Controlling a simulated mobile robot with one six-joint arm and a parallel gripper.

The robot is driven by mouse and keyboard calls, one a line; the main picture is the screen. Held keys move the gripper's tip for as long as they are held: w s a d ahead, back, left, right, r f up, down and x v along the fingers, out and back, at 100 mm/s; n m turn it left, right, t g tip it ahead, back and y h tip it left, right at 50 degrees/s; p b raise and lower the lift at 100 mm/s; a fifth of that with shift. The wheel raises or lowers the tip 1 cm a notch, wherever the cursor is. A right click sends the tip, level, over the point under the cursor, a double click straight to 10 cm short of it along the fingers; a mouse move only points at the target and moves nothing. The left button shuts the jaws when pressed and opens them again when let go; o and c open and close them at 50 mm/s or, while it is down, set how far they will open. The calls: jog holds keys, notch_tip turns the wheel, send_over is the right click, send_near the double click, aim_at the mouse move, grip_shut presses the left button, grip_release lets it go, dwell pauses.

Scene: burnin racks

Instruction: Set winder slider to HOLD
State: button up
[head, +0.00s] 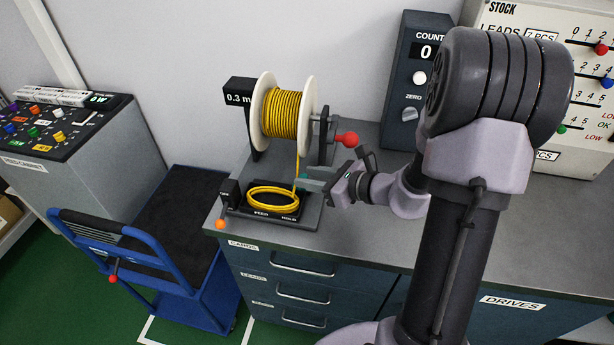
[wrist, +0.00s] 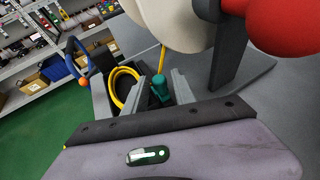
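A teal knob (wrist: 160,88), probably the slider's, shows between my gripper's fingers in the wrist view, nearer the right finger. A bit of teal also shows at the fingertips in the head view. My gripper (head: 308,179) is open, low over the winder's right side. The slider's track and exact setting are hidden.
A yellow wire coil (head: 272,199) lies on the winder base beside my gripper. The red crank knob (head: 347,139) is close above my gripper. An orange-knobbed lever (head: 220,224) is at the front left. A counter box (head: 408,85) stands behind; bench right is clear.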

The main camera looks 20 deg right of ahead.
jog(key=shift+o, duration=0.4)
jog(key=shift+s+d+r, duration=0.2)
jog(key=shift+s, duration=0.1)
jog(key=p+v, duration=0.5)
jog(key=v, duration=1.1)
jog(key=shift+s, duration=0.35)
jog(key=shift+d, duration=0.15)
